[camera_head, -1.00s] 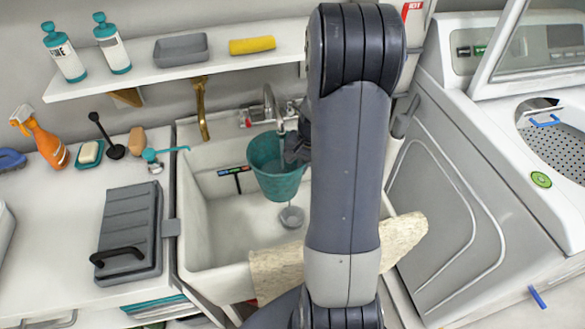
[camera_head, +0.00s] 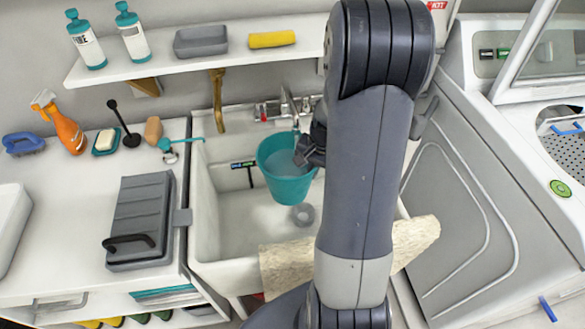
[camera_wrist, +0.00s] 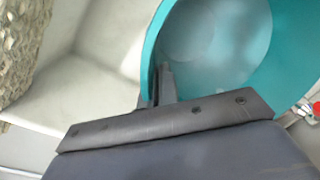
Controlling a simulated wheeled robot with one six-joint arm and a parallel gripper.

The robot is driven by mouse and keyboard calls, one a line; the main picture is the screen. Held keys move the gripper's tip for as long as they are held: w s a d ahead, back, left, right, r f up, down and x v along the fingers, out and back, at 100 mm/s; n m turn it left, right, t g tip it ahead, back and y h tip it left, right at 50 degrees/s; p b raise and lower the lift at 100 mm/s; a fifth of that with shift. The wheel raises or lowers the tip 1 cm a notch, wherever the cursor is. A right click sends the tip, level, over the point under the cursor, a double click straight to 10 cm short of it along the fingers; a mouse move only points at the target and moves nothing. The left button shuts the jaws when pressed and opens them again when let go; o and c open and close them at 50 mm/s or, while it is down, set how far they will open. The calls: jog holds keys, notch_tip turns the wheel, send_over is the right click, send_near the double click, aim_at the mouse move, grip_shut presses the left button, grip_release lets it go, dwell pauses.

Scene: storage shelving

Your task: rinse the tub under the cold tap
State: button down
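The teal tub (camera_head: 285,183) hangs inside the white sink (camera_head: 205,220), its mouth facing up and a little tilted. The metal tap spout (camera_head: 291,108) is just above the tub's back rim, and a thin pale line below it looks like running water. A paler, cloudy pool shows inside the tub, also in the wrist view (camera_wrist: 215,50). My gripper (camera_head: 308,150) is shut on the tub's right rim in the head view. In the wrist view the dark finger (camera_wrist: 160,85) meets the rim; the other finger is hidden.
A beige cloth (camera_head: 285,268) hangs over the sink's front edge. The grey drain (camera_head: 301,214) lies below the tub. A shelf (camera_head: 150,70) with bottles is above, a grey folded case (camera_head: 140,215) sits left, and a grey washer (camera_head: 460,190) stands close right.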

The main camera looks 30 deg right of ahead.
jog(key=shift+s+a, duration=2.65)
jog(key=shift+a, duration=0.5)
jog(key=s+a+r+p, duration=0.1)
jog(key=a+r+p, duration=0.1)
jog(key=r+p, duration=0.3)
jog(key=s+a+r+p, duration=0.1)
jog(key=s+r+p, duration=0.1)
jog(key=r+p, duration=0.3)
notch_tip(320, 180, up, 2)
jog(key=shift+s+a, duration=0.15)
jog(key=shift+a, duration=0.25)
